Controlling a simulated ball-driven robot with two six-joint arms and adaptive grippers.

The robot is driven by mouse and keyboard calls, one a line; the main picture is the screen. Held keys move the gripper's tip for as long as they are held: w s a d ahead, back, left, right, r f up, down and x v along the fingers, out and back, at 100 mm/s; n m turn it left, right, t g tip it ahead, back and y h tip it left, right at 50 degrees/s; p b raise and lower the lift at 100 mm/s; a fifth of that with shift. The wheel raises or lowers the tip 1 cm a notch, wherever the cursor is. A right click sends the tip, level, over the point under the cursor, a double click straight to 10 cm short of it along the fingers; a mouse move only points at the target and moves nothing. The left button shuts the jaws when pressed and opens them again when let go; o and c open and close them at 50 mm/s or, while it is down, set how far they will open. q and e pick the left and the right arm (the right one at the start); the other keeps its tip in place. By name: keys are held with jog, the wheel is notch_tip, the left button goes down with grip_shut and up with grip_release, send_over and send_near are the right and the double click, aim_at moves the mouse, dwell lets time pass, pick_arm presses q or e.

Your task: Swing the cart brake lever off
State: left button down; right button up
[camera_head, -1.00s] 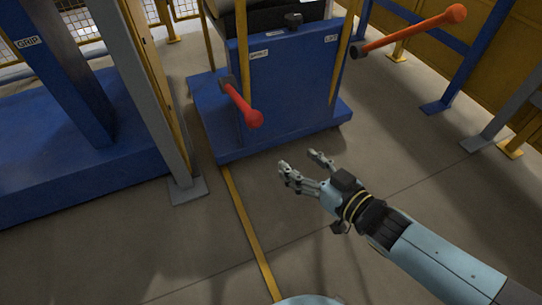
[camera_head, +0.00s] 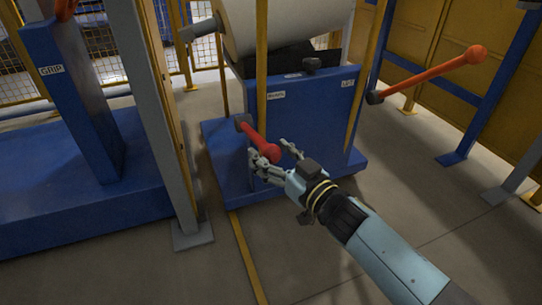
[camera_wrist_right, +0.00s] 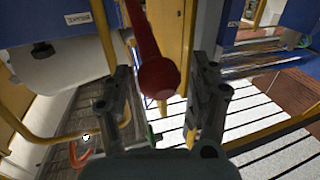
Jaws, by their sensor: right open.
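The cart (camera_head: 310,120) is a blue block on a blue base, carrying a large pale roll. A red lever with a round knob (camera_head: 262,143) sticks out at its left side, near a small white label that seems to read BRAKE. My right gripper (camera_head: 268,154) is open at the left lever's knob. In the right wrist view the knob (camera_wrist_right: 160,78) shows between the two spread fingers (camera_wrist_right: 160,100); I cannot tell whether they touch it. My left gripper is out of view.
A grey post (camera_head: 160,130) and a blue frame labelled GRIP (camera_head: 70,95) stand left of the cart. Thin yellow bars (camera_head: 261,60) rise before the cart. Blue and yellow structures stand at the right. The floor (camera_head: 330,250) in front is clear.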

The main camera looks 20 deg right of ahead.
jog(key=shift+w, duration=0.25)
grip_shut()
dwell(0.3)
